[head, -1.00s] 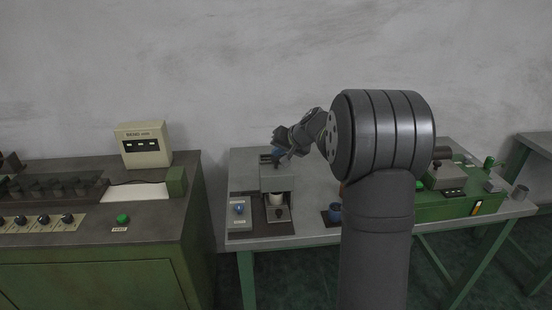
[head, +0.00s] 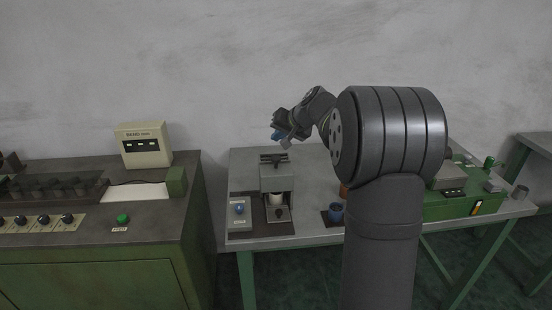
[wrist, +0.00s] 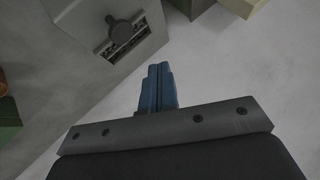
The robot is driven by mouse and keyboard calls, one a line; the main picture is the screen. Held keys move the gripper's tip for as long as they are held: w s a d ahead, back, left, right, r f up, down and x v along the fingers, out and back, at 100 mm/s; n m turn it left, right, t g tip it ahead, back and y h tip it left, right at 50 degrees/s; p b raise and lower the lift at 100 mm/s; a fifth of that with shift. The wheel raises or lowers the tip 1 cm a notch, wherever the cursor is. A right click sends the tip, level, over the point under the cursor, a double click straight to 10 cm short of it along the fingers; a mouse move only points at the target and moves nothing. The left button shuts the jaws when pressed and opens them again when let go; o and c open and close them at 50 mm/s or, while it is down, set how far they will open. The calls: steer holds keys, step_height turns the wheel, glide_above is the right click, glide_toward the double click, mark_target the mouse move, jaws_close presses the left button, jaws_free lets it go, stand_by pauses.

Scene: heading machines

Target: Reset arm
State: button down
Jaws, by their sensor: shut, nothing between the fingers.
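My gripper (head: 277,135) is raised above the back of the grey table (head: 315,165), in front of the wall. In the wrist view its blue fingers (wrist: 158,88) are closed together with nothing between them. Below it in the head view stands a small grey machine (head: 277,180) with a white cup (head: 274,221) in its front opening. The top of a grey machine with a dark knob (wrist: 122,30) shows in the wrist view, apart from the fingers. My own arm hides part of the table's middle.
A control box with a blue knob (head: 239,211) sits left of the machine. A green machine (head: 460,203) is on the table's right. A green console (head: 95,240) with a white display box (head: 143,146) stands left, across a gap.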

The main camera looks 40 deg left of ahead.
steer(key=shift+r, duration=0.3)
steer(key=shift+f, duration=0.1)
stand_by(0.3)
steer(key=shift+f, duration=1.05)
step_height(320, 180, up, 6)
steer(key=shift+f, duration=3)
